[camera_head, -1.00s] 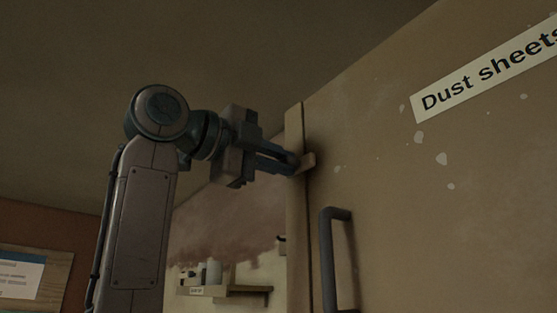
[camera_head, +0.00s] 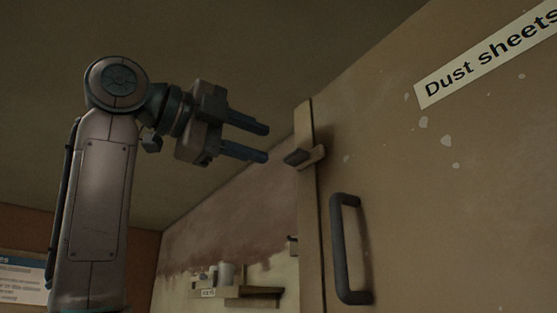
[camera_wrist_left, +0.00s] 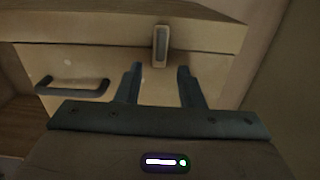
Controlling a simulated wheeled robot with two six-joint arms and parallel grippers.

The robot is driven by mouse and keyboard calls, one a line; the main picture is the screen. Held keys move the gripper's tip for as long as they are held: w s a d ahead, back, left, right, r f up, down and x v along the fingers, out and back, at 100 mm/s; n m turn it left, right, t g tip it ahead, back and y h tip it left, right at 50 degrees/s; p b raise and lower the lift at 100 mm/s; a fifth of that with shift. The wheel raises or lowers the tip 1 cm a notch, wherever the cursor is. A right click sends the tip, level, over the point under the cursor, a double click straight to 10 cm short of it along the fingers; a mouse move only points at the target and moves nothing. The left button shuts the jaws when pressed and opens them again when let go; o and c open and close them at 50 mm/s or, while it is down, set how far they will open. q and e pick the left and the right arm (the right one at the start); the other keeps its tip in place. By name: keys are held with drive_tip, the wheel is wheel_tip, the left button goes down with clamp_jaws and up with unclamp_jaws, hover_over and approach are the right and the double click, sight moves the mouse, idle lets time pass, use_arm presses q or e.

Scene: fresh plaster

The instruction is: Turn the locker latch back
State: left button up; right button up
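The locker (camera_head: 430,200) fills the right of the head view, with a sign reading "Dust sheets" on its face. Its latch (camera_head: 304,156) is a small block with a dark grip at the edge strip. My left gripper (camera_head: 268,143) is open and empty, to the left of the latch and apart from it. In the left wrist view the latch (camera_wrist_left: 161,46) shows beyond the gap between the two open fingers (camera_wrist_left: 160,85), its long side pointing toward them. My right gripper is in neither view.
A dark D-shaped handle (camera_head: 340,250) stands out from the locker face below the latch; it also shows in the left wrist view (camera_wrist_left: 72,86). A wall shelf (camera_head: 240,293) with small items is behind. A notice board (camera_head: 22,280) hangs at far left.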

use_arm(q)
drive_tip(key=b+v, duration=0.1)
drive_tip(key=v, duration=0.2)
drive_tip(key=shift+s+a, duration=0.2)
drive_tip(key=shift+a, duration=0.05)
idle(0.4)
